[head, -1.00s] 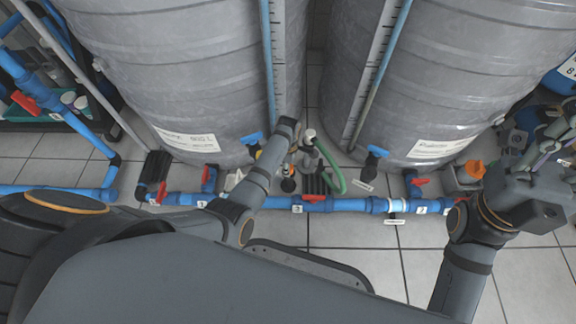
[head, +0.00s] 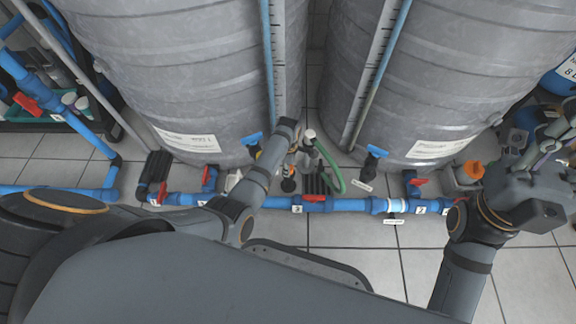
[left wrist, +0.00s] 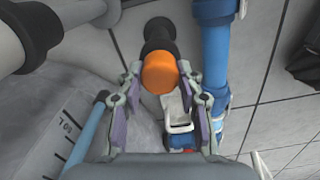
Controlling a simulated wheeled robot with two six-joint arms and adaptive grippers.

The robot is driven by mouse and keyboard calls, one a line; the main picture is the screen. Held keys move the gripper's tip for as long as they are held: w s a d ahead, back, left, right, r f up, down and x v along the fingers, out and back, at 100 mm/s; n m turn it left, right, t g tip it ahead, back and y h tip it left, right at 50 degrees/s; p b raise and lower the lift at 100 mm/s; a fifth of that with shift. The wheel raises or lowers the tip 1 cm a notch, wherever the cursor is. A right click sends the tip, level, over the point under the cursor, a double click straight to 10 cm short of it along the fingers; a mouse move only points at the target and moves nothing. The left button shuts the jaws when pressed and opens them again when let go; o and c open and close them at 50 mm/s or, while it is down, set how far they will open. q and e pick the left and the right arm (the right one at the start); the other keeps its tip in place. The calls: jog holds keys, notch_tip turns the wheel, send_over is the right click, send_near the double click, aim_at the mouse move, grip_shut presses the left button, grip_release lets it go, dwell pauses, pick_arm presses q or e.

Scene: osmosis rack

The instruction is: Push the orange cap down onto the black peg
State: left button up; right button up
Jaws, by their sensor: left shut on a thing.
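In the left wrist view the orange cap (left wrist: 160,73) sits between the fingertips of my left gripper (left wrist: 164,88), which is shut on it. A black peg-like cylinder (left wrist: 158,36) shows just beyond the cap in that view. Cap and cylinder overlap there, so I cannot tell how far the cap is seated. In the head view my left forearm and wrist reach down between the two tanks and largely hide the cap. A black round piece (head: 288,185) shows below the wrist. My right gripper (head: 549,150) is at the right edge, its fingers partly hidden.
Two large grey tanks (head: 180,75) stand behind the work spot. A blue pipe (head: 350,205) with red-handled valves runs along the floor in front. A green hose (head: 336,178) curves close to my left wrist. An orange-topped grey unit (head: 473,169) stands at right. The tiled floor in front is partly clear.

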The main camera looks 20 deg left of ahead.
pick_arm(q)
jog(key=shift+p, duration=0.65)
dwell(0.8)
jog(key=shift+f+b, duration=0.3)
jog(key=shift+f, duration=0.15)
jog(key=o, duration=0.9)
jog(key=shift+r, duration=0.1)
jog(key=shift+o, duration=0.2)
notch_tip(320, 180, up, 12)
dwell(0.4)
